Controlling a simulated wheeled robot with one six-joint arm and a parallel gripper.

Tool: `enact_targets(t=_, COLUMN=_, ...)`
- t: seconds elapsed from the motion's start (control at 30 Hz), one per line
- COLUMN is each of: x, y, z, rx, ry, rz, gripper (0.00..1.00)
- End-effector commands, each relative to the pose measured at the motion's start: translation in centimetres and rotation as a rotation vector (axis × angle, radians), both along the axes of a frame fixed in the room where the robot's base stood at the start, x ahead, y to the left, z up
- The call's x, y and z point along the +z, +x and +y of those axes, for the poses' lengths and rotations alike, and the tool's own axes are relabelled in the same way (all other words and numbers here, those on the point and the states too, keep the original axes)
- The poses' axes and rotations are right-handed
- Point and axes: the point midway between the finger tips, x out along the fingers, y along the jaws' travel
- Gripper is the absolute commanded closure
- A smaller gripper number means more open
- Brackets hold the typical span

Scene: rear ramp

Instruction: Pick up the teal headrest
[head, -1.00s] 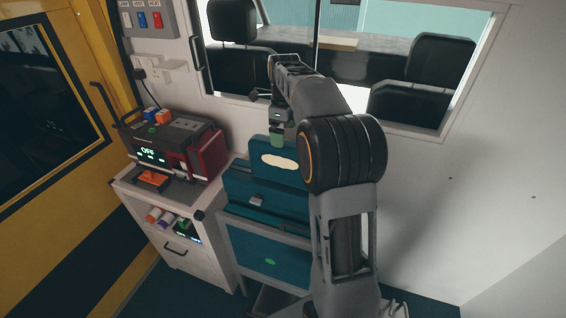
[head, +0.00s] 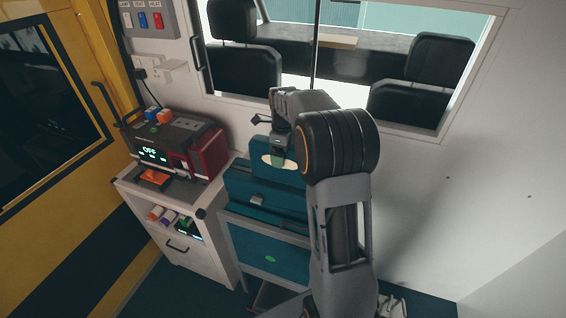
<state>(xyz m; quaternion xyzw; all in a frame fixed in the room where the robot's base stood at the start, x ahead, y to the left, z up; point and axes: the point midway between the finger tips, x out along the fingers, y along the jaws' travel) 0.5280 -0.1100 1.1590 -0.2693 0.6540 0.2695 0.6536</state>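The teal headrest (head: 261,144) is an upright block with a cream oval on its front. It stands at the back end of the teal seat or stretcher (head: 238,179), in the middle of the head view. My arm hides the headrest's right side.
A white cabinet (head: 212,238) stands to the left, with a red and grey device (head: 205,150) and an orange item (head: 154,177) on top. A white wall (head: 440,220) with a window is behind and to the right. Black seats (head: 422,75) show through the window.

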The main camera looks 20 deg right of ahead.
Motion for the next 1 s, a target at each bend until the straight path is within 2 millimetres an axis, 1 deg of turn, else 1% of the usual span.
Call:
enact_targets(t=0.07, x=0.02, y=0.01, z=-0.01, rx=0.0, ry=0.0, rz=0.0, gripper=0.02)
enact_targets(t=1.0, x=0.09, y=0.02, z=-0.01, rx=0.0, ry=0.0, rz=-0.001, gripper=0.92)
